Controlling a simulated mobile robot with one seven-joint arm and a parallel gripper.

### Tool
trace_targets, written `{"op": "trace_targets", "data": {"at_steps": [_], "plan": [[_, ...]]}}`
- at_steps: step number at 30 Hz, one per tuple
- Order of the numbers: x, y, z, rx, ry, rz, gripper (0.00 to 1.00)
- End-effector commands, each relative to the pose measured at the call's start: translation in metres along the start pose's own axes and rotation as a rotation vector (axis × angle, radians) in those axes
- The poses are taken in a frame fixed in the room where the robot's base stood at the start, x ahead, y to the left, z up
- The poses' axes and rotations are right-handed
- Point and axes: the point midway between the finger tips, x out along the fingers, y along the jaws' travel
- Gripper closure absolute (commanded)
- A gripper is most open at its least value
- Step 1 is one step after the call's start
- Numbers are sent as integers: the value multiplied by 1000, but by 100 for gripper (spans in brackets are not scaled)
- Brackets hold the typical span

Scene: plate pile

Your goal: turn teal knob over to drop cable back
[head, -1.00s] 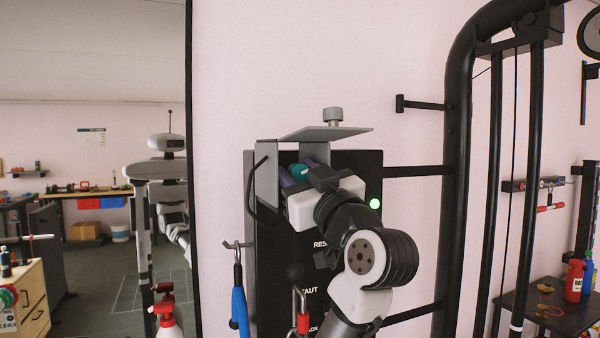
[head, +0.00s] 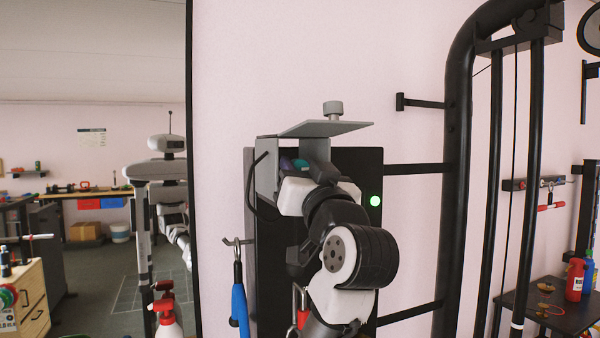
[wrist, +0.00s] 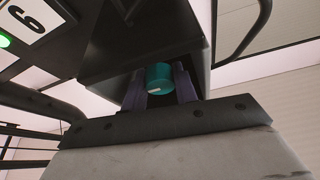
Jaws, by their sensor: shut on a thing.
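The teal knob (wrist: 159,79) shows in the wrist view between the two purple-grey fingers of my gripper (wrist: 160,86), with a short white mark on its face. My gripper is shut on it. In the head view only a bit of the teal knob (head: 301,164) shows under the grey hood, with my gripper (head: 297,166) around it; my wrist hides the rest. The knob sits at the top of a black panel (head: 362,235). I cannot make out a cable at the knob.
A grey hood plate (head: 325,129) overhangs the knob, with a side plate at its left. A green light (head: 375,201) glows on the panel. A blue-handled item (head: 239,305) hangs from a hook at left. Black rack bars stand at right.

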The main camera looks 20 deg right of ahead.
Motion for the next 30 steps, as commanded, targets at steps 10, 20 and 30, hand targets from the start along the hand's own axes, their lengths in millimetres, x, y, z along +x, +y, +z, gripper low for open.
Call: {"op": "trace_targets", "data": {"at_steps": [10,20,30], "plan": [[0,-1,0,280,-1,115,94],[0,-1,0,453,-2,186,94],[0,0,0,511,0,212,94]]}}
